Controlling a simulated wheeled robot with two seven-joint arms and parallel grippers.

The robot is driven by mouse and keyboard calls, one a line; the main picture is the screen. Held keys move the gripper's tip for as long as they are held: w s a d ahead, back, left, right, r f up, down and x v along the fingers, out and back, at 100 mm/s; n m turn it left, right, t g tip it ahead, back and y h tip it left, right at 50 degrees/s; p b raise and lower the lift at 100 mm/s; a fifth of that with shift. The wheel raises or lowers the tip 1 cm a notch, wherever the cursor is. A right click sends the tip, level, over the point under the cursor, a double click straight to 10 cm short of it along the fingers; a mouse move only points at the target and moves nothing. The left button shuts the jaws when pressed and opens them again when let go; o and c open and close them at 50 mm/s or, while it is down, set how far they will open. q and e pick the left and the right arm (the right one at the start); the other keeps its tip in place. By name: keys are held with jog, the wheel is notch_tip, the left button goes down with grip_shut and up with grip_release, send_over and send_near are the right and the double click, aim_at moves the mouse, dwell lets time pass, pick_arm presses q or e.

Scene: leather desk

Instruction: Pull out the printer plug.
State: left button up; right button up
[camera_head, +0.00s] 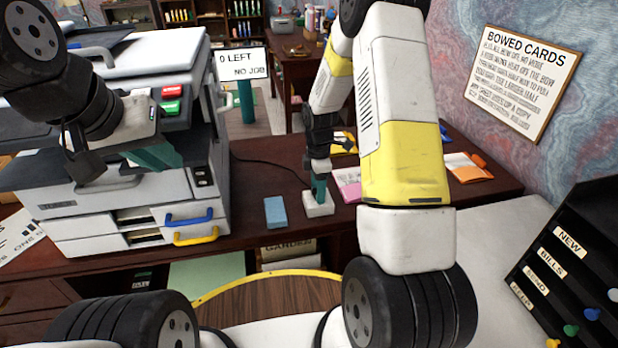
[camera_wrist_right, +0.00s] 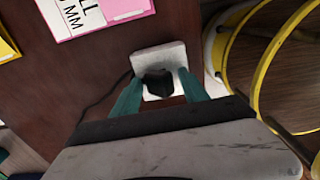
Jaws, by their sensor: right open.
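The printer (camera_head: 120,200) is a large white machine with drawers on the left of the desk. A black plug (camera_wrist_right: 158,83) sits in a white socket block (camera_wrist_right: 176,55) in the right wrist view. The socket block also shows in the head view (camera_head: 322,210) on the dark desk. My right gripper (camera_wrist_right: 158,95) is open, its teal fingers pointing at the block, one on either side of the plug. The fingers hide part of the plug in the head view. My left gripper (camera_head: 130,158) hangs in front of the printer; its fingertips are partly hidden.
A dark cable (camera_wrist_right: 95,103) runs across the desk to the socket. A blue block (camera_head: 275,211) lies left of the socket. Pink (camera_head: 348,183) and orange (camera_head: 466,167) papers lie to the right. A black labelled rack (camera_head: 580,270) stands at far right.

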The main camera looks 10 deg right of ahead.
jog(key=shift+f, duration=0.15)
grip_shut()
dwell(0.4)
jog(key=shift+w+r, duration=0.1)
jog(key=shift+r, duration=3)
